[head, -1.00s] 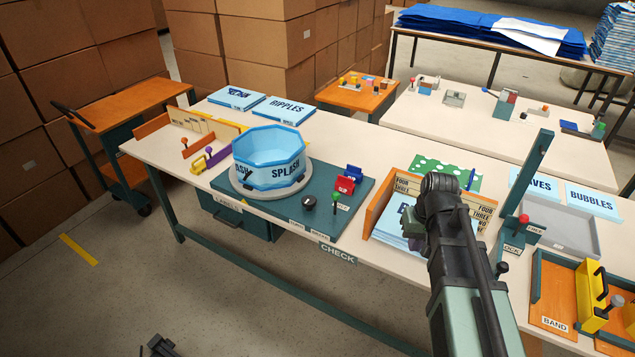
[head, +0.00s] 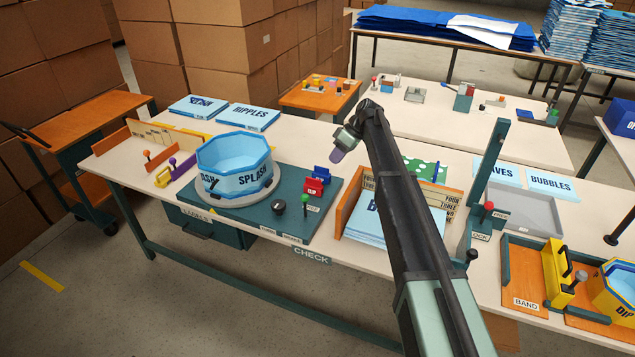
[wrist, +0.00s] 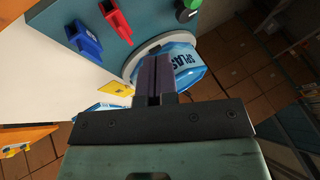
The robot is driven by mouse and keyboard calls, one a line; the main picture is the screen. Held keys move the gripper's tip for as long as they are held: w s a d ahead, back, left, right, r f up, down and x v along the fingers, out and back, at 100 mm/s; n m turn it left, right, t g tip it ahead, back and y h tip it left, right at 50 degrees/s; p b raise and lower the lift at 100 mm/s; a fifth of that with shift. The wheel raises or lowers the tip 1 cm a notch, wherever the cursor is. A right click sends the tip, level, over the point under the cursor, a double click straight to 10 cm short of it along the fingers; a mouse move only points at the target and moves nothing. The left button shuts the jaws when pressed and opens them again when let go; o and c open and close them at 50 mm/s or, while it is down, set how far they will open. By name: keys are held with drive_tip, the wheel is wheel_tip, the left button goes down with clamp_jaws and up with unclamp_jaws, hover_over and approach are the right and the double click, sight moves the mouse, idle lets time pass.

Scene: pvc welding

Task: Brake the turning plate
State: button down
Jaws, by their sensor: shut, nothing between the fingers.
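The turning plate (head: 240,201) is a round grey disc on a dark green board (head: 323,213) on the table. A light blue octagonal pool (head: 222,181) marked SPLASH sits on it. Right of the plate stand a black knob (head: 279,206) and a green-topped lever (head: 305,199). Small labels at the board's front edge are too small to read surely. My gripper (head: 337,157) is above the table, behind and right of the board, apart from everything. In the wrist view my gripper (wrist: 155,78) is shut and empty, with the plate's rim (wrist: 136,60) and pool beyond it.
A red block (head: 313,187) and a blue block (head: 322,172) stand at the board's back right. An orange-sided holder (head: 350,209) with blue sheets is right of the board. A tall green post (head: 489,165) rises farther right. Boxes are stacked behind.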

drive_tip(key=b, duration=0.9)
approach(305, 206)
drive_tip(key=w+a+f, duration=0.1)
drive_tip(key=w+f, duration=0.3)
drive_tip(key=w, duration=0.1)
drive_tip(key=s, duration=0.1)
drive_tip(key=s+a, duration=0.2)
drive_tip(key=shift+s+r, duration=0.3)
drive_tip(key=shift+r, duration=0.05)
